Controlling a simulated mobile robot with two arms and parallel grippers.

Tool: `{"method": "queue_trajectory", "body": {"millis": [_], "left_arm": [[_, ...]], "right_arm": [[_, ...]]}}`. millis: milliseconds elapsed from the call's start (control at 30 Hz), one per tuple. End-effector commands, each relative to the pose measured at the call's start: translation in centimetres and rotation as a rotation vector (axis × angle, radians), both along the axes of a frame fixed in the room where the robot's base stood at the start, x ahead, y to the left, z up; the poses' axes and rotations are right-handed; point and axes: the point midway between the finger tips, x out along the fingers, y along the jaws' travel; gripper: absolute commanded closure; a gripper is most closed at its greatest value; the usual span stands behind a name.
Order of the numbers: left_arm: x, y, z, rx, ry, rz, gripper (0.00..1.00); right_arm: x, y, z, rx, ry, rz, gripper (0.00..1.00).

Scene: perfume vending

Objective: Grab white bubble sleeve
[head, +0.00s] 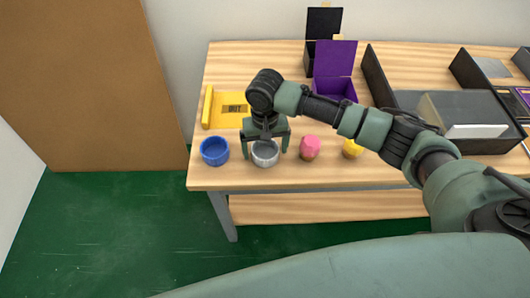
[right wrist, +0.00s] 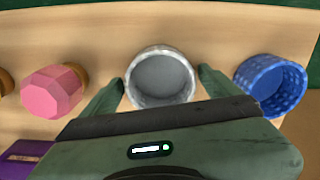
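The white bubble sleeve (head: 265,158) is a round, open-topped cup with a grey inside, standing upright near the table's front edge. My right gripper (head: 266,149) is over it, pointing down, with one finger on each side. In the right wrist view the sleeve (right wrist: 160,101) sits between the fingers of the right gripper (right wrist: 161,78). Narrow gaps show beside it, so the fingers look open and not closed on it. My left gripper is not in view.
A blue bubble sleeve (head: 214,151) stands close on the left. A pink faceted bottle (head: 309,147) and a yellow one (head: 352,148) stand to the right.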

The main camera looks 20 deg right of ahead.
Motion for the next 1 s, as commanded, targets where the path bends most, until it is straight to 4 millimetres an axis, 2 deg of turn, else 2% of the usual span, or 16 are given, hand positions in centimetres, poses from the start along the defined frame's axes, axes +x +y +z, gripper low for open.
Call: {"method": "queue_trajectory", "body": {"millis": [33, 167, 200, 467, 667, 867, 1000], "left_arm": [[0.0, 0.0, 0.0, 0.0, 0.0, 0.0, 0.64], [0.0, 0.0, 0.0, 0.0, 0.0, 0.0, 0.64], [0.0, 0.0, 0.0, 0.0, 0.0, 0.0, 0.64], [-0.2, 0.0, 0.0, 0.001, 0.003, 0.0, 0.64], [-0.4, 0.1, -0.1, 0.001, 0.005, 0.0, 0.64], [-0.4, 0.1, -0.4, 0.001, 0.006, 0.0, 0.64], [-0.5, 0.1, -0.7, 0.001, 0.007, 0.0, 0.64]], "right_arm": [[0.0, 0.0, 0.0, 0.0, 0.0, 0.0, 0.26], [0.0, 0.0, 0.0, 0.0, 0.0, 0.0, 0.62], [0.0, 0.0, 0.0, 0.0, 0.0, 0.0, 0.65], [0.0, 0.0, 0.2, 0.001, -0.001, 0.0, 0.65], [0.1, 0.0, 1.7, 0.002, -0.003, 0.0, 0.65], [0.2, 0.1, 5.8, 0.002, -0.006, 0.002, 0.65], [0.2, 0.1, 10.0, 0.004, -0.008, 0.002, 0.65]]}}
